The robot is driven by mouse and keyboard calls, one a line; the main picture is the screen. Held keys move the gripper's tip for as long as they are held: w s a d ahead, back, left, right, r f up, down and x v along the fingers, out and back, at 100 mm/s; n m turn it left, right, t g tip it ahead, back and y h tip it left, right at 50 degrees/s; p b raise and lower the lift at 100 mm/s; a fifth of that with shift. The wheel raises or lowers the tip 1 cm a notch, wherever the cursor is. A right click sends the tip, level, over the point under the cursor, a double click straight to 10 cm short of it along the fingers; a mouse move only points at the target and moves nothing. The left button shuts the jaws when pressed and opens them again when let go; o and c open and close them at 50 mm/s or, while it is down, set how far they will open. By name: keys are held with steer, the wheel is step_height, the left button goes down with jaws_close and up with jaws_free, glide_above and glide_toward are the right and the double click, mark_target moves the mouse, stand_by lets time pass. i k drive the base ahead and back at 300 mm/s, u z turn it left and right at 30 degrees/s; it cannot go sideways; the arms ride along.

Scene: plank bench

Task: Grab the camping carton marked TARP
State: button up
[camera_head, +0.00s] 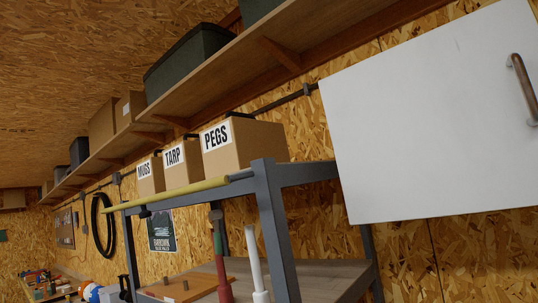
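The TARP carton (183,172) is a brown cardboard box with a white label in black letters. It stands upright on the top level of a grey metal rack (272,205), left of the picture's middle. The MUGS carton (151,181) stands to its left and the larger PEGS carton (245,148) to its right. The gaps between them look narrow. A yellow pole (180,197) runs along the rack's front, just below the cartons, and hides part of their lower edges. My gripper is not in view.
A white panel with a metal handle (430,115) fills the right. A wooden wall shelf (240,68) with dark boxes (188,58) runs above the cartons. A red-handled tool (222,270) and a white tube (256,265) stand upright before the lower shelf.

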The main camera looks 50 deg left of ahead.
mark_target(184, 166)
steer(key=z, duration=1.8)
steer(key=k, duration=1.7)
steer(key=u, duration=2.8)
steer(key=i, duration=1)
